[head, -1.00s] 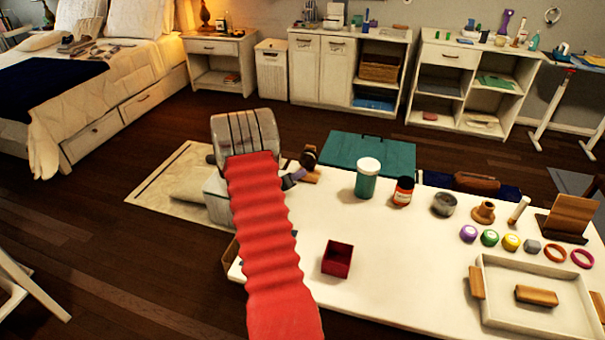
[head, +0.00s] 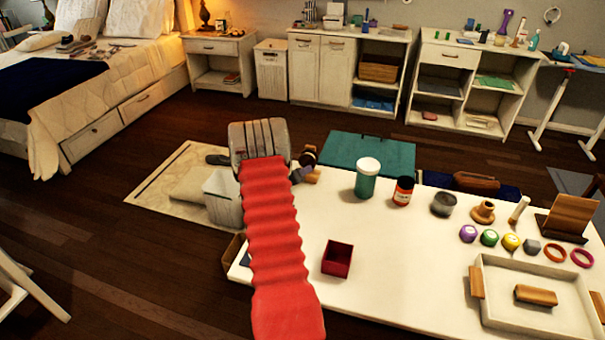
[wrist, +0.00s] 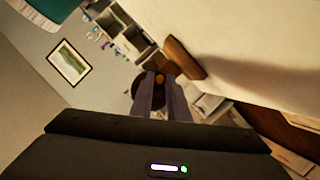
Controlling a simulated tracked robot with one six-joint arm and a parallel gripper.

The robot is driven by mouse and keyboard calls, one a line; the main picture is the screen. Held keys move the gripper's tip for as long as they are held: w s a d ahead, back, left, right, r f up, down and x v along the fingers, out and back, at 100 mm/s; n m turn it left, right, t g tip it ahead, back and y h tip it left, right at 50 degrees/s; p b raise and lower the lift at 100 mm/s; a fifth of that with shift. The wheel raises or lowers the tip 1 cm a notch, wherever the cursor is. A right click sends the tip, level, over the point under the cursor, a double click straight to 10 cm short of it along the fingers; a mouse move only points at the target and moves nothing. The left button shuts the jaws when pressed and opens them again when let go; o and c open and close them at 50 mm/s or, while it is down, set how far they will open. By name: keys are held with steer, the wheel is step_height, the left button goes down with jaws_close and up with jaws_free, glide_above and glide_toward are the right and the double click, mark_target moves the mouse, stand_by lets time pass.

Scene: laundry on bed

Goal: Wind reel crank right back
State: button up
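The reel appears as a small dark round thing (head: 309,155) with a wooden piece (head: 313,177) at the far left edge of the white table. Its crank is too small to make out in the head view. My gripper (head: 303,173) reaches over that edge, its fingers close beside the dark round part. In the wrist view my two fingers (wrist: 162,82) stand apart, with a gap between them. A small orange-brown knob (wrist: 159,78) shows between the tips, in front of a dark round shape (wrist: 139,96). Whether the fingers touch it cannot be told.
On the table stand a teal jar (head: 367,178), an orange-and-black bottle (head: 403,191), a grey tin (head: 443,204) and a small red box (head: 337,258). A white tray (head: 487,295) lies at the right. A white bin (head: 224,199) stands on the floor left of my arm.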

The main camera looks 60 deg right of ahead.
jaws_close()
steer(key=shift+w+a, duration=0.1)
steer(key=shift+a, duration=0.15)
steer(key=shift+d, duration=0.2)
steer(key=shift+d+r+m+t, duration=0.1)
steer(key=shift+m+t, duration=0.2)
